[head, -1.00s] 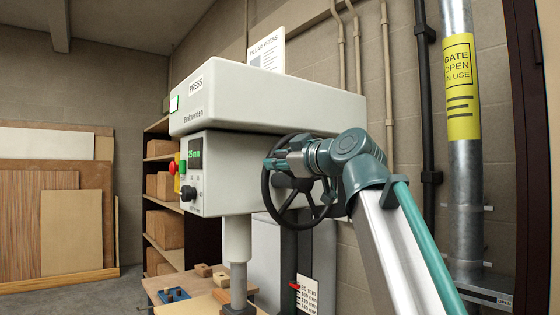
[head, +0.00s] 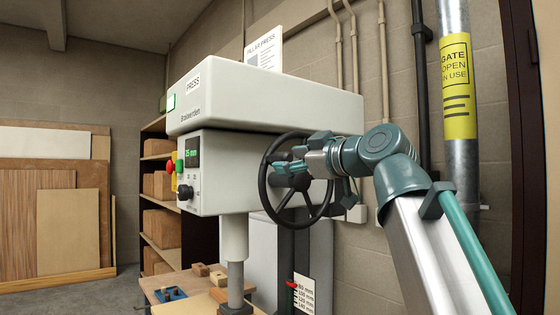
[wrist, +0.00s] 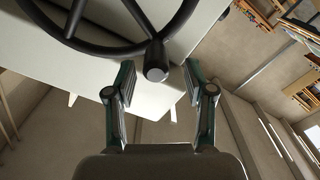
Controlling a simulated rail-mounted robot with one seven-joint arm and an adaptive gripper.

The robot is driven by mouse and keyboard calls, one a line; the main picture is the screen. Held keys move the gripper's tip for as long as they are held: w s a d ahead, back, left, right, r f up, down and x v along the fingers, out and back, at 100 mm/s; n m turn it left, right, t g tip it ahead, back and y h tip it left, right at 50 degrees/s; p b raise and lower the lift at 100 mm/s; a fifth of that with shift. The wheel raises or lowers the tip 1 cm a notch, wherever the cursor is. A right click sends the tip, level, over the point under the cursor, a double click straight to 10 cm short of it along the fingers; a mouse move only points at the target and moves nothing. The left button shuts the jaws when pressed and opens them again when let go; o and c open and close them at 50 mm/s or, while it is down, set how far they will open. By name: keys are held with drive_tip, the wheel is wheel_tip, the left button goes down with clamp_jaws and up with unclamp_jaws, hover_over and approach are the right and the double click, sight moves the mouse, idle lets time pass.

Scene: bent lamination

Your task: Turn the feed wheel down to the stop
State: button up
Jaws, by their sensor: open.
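The feed wheel (head: 265,190) is a black spoked handwheel on the right side of the pale grey press head (head: 250,95). My gripper (head: 300,160) is in front of the wheel's upper half in the head view and hides part of its rim and hub. In the wrist view, the wheel's rim (wrist: 70,42) crosses the top left. A round black handle end (wrist: 157,73) shows between the tips of my open gripper (wrist: 160,80), with gaps on both sides. Whether the handle lies in depth between the fingers is unclear.
A depth scale (head: 304,295) with a red pointer stands below the wheel. The press's spindle column (head: 235,255) drops to a wooden bench holding small blocks. Conduits and a thick pipe (head: 460,200) run up the wall at right. Shelves with boxes are behind the press.

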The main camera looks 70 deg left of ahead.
drive_tip(key=v, duration=0.6)
drive_tip(key=shift+s, duration=0.1)
idle(0.3)
